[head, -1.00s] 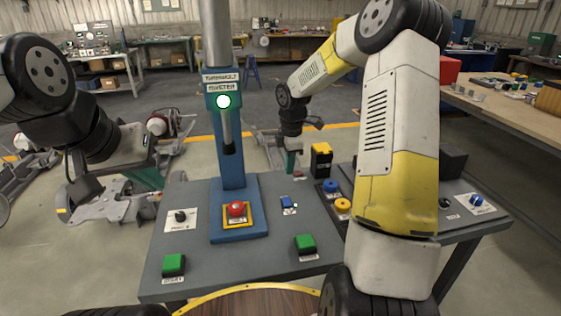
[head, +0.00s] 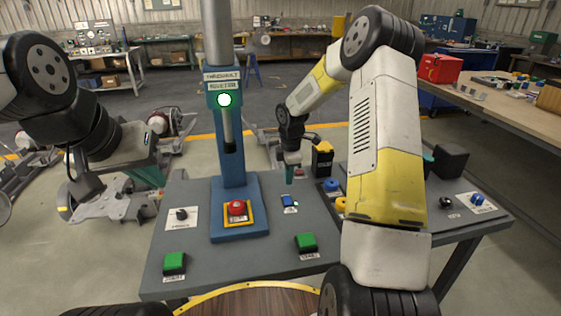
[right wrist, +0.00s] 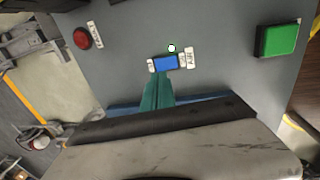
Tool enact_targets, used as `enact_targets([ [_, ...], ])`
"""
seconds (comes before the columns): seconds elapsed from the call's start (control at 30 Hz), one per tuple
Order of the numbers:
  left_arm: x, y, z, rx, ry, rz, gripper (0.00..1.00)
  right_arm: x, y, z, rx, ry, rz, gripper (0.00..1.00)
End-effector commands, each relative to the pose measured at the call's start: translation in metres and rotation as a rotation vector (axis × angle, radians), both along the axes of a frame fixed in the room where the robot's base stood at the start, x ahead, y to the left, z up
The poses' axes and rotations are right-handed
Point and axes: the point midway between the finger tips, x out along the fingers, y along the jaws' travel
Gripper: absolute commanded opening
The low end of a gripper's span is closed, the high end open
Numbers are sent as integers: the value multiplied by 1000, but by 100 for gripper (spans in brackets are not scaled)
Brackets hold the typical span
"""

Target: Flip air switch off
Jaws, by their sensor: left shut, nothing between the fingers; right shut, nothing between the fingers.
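The air switch is most likely the small blue rocker (head: 288,201) on the grey panel, right of the blue column's base, with a small lit lamp beside it. My right gripper (head: 290,178) is shut and empty behind the rocker in the head view. In the right wrist view its green fingertips (right wrist: 160,78) are close below the rocker; contact cannot be told. My left gripper (head: 150,176) is shut and empty, left of the panel.
The red button (head: 237,208) sits on the column base. Green buttons (head: 174,263) (head: 305,242) are along the front. A black knob (head: 181,215) is at left. A yellow-topped black box (head: 322,158) stands behind. My right arm hides part of the panel's right side.

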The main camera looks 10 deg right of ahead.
Motion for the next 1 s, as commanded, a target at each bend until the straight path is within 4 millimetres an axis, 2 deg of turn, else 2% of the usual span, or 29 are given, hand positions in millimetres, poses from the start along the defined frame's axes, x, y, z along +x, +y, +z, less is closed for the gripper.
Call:
enact_targets([
  [0.03,0,0,0,0,0,0,0,0,1,-12,1,5,2,0],
  [0.2,0,0,0,0,0,0,0,4,1,-44,0,3,2,0],
  [0.4,0,0,0,0,0,0,0,8,0,-65,0,1,1,0],
  [1.0,0,0,0,0,0,0,0,10,1,-75,0,0,1,0],
])
